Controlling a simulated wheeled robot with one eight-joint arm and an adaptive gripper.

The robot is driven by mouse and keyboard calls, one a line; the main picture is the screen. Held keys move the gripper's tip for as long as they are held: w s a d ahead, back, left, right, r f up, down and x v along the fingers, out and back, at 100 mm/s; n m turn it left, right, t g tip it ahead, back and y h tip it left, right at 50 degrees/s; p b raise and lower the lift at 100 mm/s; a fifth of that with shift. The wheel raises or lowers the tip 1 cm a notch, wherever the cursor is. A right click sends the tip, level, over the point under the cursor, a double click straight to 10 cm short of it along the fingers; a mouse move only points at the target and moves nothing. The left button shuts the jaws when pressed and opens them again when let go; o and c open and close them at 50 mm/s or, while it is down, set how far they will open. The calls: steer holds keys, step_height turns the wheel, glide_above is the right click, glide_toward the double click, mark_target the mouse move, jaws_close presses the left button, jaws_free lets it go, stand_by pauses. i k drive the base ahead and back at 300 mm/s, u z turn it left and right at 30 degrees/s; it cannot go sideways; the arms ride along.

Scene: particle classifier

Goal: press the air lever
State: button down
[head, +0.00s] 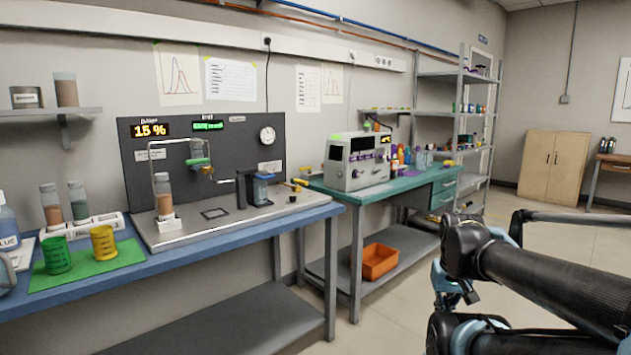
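The classifier rig stands on the blue bench, with a dark back panel (225,128) and a grey base plate (190,228). No part is readably labelled as the air lever. A short yellow-tipped handle (297,186) sticks up at the rig's right end, and a small yellow piece (207,170) sits under the green-banded holder (199,161). I cannot tell which is the lever. My gripper (455,297) is at the lower right, over the floor, well apart from the rig. It is small and partly hidden by my arm, so its opening is unclear.
A green cup (57,255) and a yellow cup (103,242) stand on a green mat at the left. A clear tube (163,196) of brown grains stands on the base plate. A green-topped bench (400,187) carries a grey instrument (357,160). Open floor lies right of the benches.

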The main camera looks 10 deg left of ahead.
mark_target(297, 180)
steer(key=i, duration=1.55)
steer(key=u, duration=1.15)
